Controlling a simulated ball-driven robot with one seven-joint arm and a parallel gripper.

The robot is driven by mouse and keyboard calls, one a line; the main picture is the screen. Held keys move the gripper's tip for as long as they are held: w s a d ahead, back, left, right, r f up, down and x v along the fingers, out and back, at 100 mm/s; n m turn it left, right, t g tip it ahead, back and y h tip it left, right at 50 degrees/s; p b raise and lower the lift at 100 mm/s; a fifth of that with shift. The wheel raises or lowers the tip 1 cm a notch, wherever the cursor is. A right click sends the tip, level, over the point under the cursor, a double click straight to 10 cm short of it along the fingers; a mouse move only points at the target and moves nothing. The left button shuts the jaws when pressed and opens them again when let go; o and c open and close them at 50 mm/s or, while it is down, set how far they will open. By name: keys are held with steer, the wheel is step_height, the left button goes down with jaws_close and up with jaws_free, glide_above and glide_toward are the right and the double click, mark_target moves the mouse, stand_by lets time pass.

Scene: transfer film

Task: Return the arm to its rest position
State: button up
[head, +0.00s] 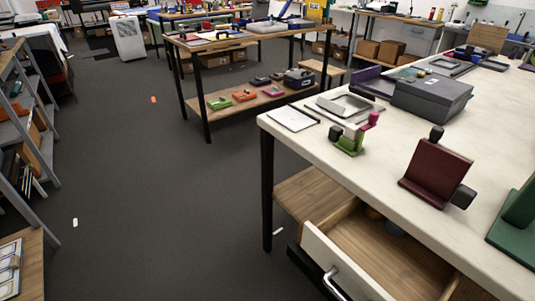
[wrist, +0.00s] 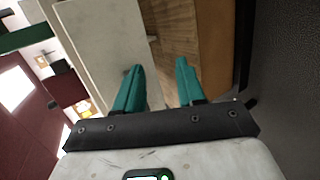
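My gripper (wrist: 159,64) shows in the wrist view with its two teal fingers apart. Nothing is visible between the fingers. Past the fingertips lie a pale surface and the wooden inside of a drawer or shelf (wrist: 172,30); I cannot tell which. The head view shows neither my arm nor my gripper, so the arm's overall pose is hidden.
A white-topped table (head: 390,150) stands at right with its drawer (head: 375,250) pulled open. On it are a dark red stand (head: 437,172), a green-and-pink item (head: 350,138) and a grey box (head: 432,95). A grey shelf rack (head: 28,125) stands left. The floor (head: 150,190) between is mostly clear.

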steer(key=s+d+f+m+g+y+p, duration=0.3)
steer(key=s+d+m+y, duration=0.3)
steer(key=s+d+y, duration=0.4)
steer(key=shift+s+d+f+g+y, duration=0.15)
steer(key=shift+s+d+g+y, duration=0.15)
steer(key=shift+s+d+g, duration=0.65)
steer(key=shift+s+d, duration=0.15)
steer(key=shift+s, duration=0.05)
